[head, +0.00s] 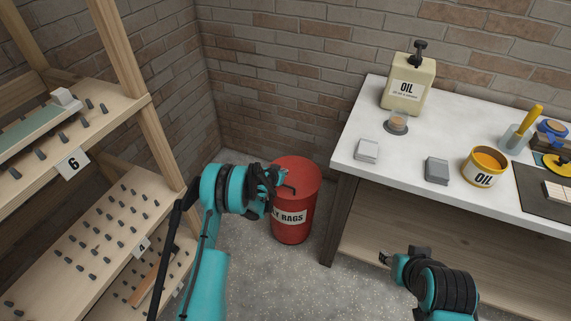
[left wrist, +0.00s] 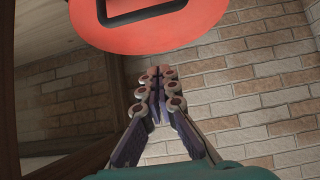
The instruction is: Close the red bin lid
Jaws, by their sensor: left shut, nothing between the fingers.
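The red bin (head: 291,220) with a label reading "RAGS" stands on the floor between the shelf and the table. Its round red lid (head: 303,172) lies over the top in the head view; I cannot tell whether it sits fully flat. In the left wrist view the lid (left wrist: 215,22) is a red disc with a dark rectangular loop, at the top of the picture. My left gripper (head: 284,183) is at the lid's left side, shut and empty; its fingertips (left wrist: 157,73) meet just below the lid's edge in the wrist view. Contact is unclear. My right gripper (head: 386,257) is in front of the table, its fingers too small to judge.
A wooden shelf with pegs (head: 105,225) stands at the left. A white-topped table (head: 380,120) at the right holds an oil can (head: 407,88), an oil tin (head: 484,167) and grey blocks. A brick wall (head: 280,70) is behind the bin. Some floor is clear in front.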

